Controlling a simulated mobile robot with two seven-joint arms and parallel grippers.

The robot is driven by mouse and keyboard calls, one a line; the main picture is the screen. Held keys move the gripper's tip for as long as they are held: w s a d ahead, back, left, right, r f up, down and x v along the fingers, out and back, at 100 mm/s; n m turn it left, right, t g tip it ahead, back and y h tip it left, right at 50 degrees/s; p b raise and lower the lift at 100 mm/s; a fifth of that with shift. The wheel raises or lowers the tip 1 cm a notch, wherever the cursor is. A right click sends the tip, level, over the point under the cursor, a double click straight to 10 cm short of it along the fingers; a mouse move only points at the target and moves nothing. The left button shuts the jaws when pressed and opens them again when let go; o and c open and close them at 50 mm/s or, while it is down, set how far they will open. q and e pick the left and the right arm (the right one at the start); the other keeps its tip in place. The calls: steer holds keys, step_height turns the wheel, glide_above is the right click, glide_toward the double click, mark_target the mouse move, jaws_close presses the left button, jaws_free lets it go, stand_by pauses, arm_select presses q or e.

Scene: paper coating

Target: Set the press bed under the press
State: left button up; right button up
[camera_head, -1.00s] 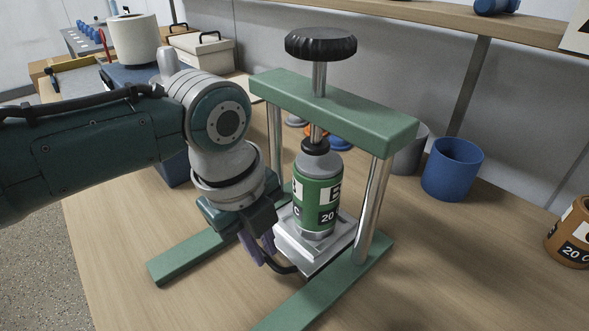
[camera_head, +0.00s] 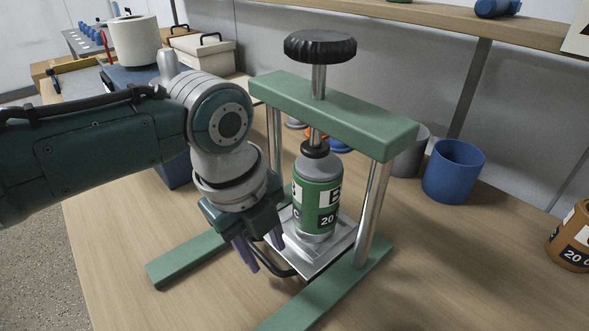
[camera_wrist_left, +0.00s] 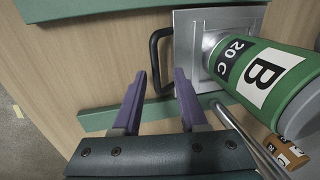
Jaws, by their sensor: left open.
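The press bed (camera_head: 338,247) is a silver square plate with a black handle (camera_head: 284,270) on its near left side. It lies between the posts of the green press (camera_head: 335,112), below the black knob (camera_head: 320,46). A green canister marked B 20 C (camera_head: 318,200) stands upright on the bed, its black cap close under the press screw. My left gripper (camera_head: 266,258) is open at the handle, its purple fingers apart. In the left wrist view the handle (camera_wrist_left: 154,60) shows between and beyond the fingertips (camera_wrist_left: 159,82). The bed's plate (camera_wrist_left: 188,60) shows beside it.
A blue cup (camera_head: 453,172) and a grey cup (camera_head: 408,158) stand behind the press at right. An orange canister (camera_head: 572,240) stands at the far right. The press's green feet (camera_head: 185,262) flank the bed. The wooden table is clear at front left.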

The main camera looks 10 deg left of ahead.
arm_select(q)
step_height(320, 180, up, 10)
steer(key=s+a+p, duration=0.1)
steer(key=p, duration=0.1)
steer(key=shift+s+f, duration=0.15)
steer(key=shift+s, duration=0.05)
